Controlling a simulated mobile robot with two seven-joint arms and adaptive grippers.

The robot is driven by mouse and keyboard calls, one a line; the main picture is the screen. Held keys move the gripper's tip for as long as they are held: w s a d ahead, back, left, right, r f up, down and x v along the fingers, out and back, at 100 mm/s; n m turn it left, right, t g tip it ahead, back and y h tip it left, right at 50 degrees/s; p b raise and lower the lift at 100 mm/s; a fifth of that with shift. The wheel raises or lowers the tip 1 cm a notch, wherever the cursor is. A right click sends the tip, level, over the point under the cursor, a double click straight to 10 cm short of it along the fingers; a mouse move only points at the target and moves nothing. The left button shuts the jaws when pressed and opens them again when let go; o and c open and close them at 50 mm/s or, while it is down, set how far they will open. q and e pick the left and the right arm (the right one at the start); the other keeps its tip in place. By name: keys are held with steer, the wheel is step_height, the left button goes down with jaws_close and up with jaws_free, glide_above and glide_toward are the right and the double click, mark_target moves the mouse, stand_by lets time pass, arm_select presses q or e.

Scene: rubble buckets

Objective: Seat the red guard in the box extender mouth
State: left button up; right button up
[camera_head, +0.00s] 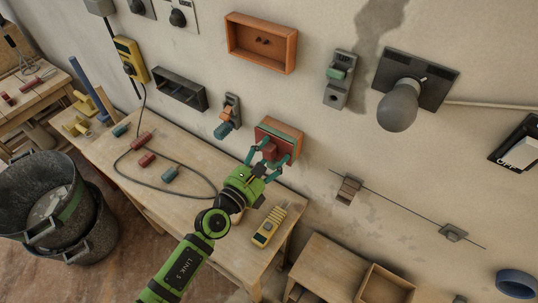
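The red guard (272,146) is at the front of an orange box (287,126) on the wall, which looks like the box extender. A thin dark green edge shows between the two. My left gripper (268,158) comes up from below, its two teal fingers on either side of the guard, and appears shut on it. The fingers hide part of the guard, so I cannot tell whether it sits flush in the mouth. My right gripper is not in view.
A larger open orange box (262,42) and a dark open box (180,88) are on the wall. The wooden bench (190,207) holds a cable, red and teal cylinders and a yellow meter (269,226). Black buckets (48,200) stand at left. A grey lamp (398,105) juts out at right.

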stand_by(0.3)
arm_select(q)
steer(key=shift+s+a, duration=0.15)
steer(key=shift+s, duration=0.05)
steer(key=v, duration=1.1)
steer(key=shift+s, duration=0.2)
steer(key=shift+a, duration=0.1)
